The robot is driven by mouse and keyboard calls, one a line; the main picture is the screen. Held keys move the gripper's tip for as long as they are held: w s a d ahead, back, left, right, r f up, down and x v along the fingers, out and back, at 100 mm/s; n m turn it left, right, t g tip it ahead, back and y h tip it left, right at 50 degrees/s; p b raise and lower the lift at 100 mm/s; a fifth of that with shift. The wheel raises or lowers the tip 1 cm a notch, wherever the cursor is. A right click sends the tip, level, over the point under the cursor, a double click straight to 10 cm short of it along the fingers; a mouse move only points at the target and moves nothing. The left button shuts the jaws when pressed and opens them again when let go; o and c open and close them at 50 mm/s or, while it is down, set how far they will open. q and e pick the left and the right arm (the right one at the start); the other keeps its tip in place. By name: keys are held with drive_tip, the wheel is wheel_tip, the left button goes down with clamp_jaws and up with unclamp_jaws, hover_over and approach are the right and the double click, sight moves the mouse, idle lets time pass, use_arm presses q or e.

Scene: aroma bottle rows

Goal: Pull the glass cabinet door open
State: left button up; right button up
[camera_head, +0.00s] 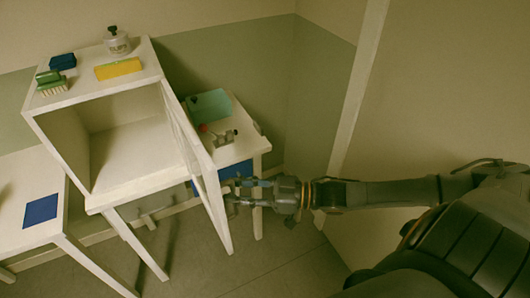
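The white cabinet (58,141) stands at the left, with its front opening uncovered and its inside bare. Its white-framed glass door (217,213) stands swung outward from the cabinet's right side, its pane seen nearly edge-on. My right gripper (231,192) is at the right-hand face of the door, near its lower part. Its two fingers are spread apart and their tips come up to the door frame; whether they touch it is unclear. No handle can be made out there. My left gripper is not in view.
On the cabinet top are a glass bottle (117,42), a yellow block (119,68), a green brush (51,82) and a dark blue block (63,61). A side table (249,146) with small items stands behind the door. Another table (15,210) is at left.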

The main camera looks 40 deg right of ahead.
drive_tip(key=v, duration=1.1)
drive_tip(key=shift+s, duration=0.2)
